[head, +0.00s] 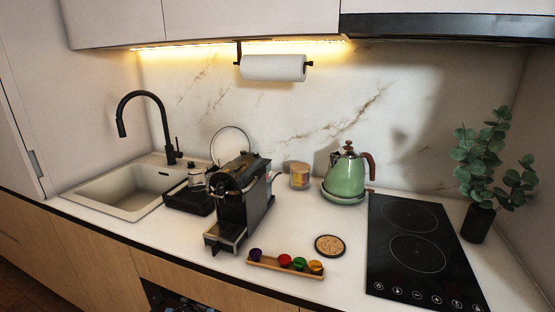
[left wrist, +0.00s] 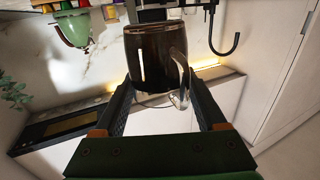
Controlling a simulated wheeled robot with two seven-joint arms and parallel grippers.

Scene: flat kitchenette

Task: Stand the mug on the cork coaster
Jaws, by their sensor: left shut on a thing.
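The cork coaster (head: 330,245), round with a dark rim, lies bare on the white counter in the head view, between the capsule tray and the hob. The mug (left wrist: 152,58) shows only in the left wrist view; it is dark brown and glossy with a clear handle on its right side. My left gripper (left wrist: 157,88) is shut on the mug, one finger on each side of it. Neither the mug nor my left gripper shows in the head view. I cannot tell the mug's height above the counter. My right gripper is not in view.
A wooden tray (head: 285,270) with several coloured capsules lies left of the coaster. The coffee machine (head: 240,200) stands further left. A green kettle (head: 344,175) and a jar (head: 299,176) stand behind. The black hob (head: 413,240) is on the right, near a potted plant (head: 478,222).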

